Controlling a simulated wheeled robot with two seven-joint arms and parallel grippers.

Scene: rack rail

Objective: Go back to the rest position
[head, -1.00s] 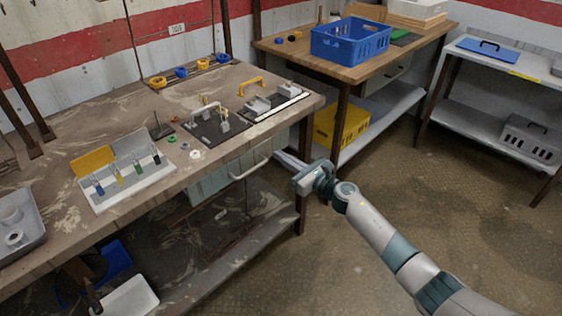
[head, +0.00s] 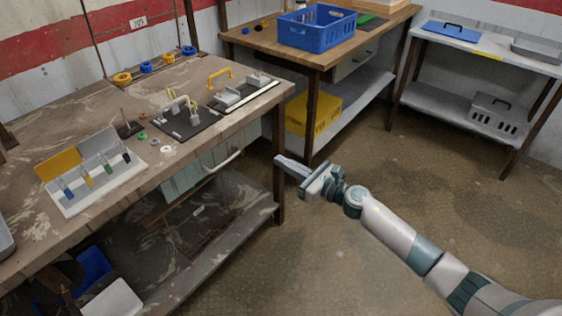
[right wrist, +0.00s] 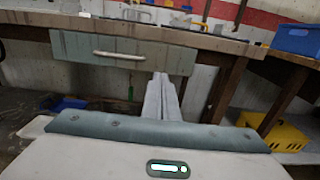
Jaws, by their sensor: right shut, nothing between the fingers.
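My right gripper (head: 281,160) is in the middle of the head view, in the air over the floor, just right of the workbench's front corner leg. Its fingers are together with nothing between them, and it is apart from the bench. In the right wrist view the closed fingers (right wrist: 161,98) point toward the bench's drawer (right wrist: 100,50). My left gripper is not in the head view.
The workbench (head: 60,110) fills the left, with its drawer handle (head: 225,162) facing the floor. A wooden table with a blue crate (head: 316,30) stands behind, a yellow crate (head: 313,115) below it. A grey shelf table (head: 480,42) stands right. The floor (head: 400,180) at right is clear.

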